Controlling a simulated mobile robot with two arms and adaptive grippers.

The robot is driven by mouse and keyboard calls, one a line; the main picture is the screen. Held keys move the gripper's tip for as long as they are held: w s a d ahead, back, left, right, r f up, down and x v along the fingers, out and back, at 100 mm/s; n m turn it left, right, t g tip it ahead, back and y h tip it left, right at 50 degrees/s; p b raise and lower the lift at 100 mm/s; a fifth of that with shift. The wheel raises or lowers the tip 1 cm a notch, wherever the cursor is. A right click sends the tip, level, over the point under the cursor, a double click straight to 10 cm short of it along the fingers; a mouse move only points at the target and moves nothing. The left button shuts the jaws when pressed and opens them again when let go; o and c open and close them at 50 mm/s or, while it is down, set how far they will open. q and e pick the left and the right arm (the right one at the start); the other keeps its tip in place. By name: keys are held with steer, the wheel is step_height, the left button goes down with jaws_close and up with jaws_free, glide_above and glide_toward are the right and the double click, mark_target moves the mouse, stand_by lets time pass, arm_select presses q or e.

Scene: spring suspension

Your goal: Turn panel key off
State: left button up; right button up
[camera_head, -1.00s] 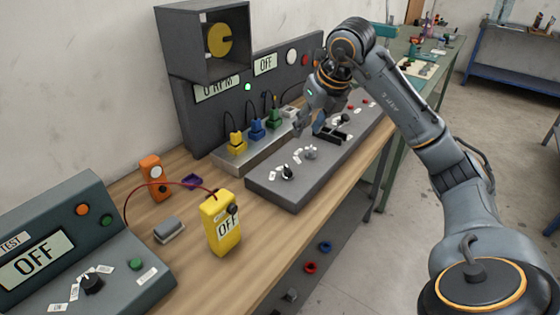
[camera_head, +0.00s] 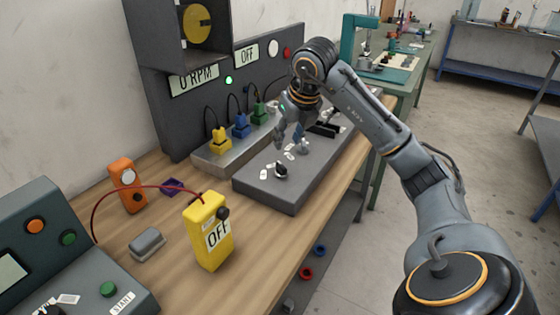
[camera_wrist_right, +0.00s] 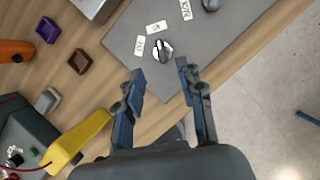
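The low grey panel (camera_head: 290,193) on the bench carries a small black-and-white key switch (camera_head: 281,171) near its front end, with white labels beside it. I cannot read these labels clearly. A grey knob (camera_head: 304,147) sits further back. In the right wrist view the key switch (camera_wrist_right: 162,49) lies ahead of the fingertips, with labels around it. My right gripper (camera_head: 289,132) hangs above the panel, just behind the key switch. In the wrist view its fingers (camera_wrist_right: 161,78) are apart with nothing between them. My left gripper is out of view.
A yellow meter reading OFF (camera_head: 209,232) stands on the bench, with an orange device (camera_head: 127,186) and a grey block (camera_head: 147,244) near it. Yellow, blue and green plugs stand on a metal box (camera_head: 215,158) behind the panel. The test box (camera_head: 95,285) is at lower left.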

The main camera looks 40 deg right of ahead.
mark_target(280, 163)
steer(key=x, duration=1)
steer(key=shift+w+f, duration=0.15)
jaws_close()
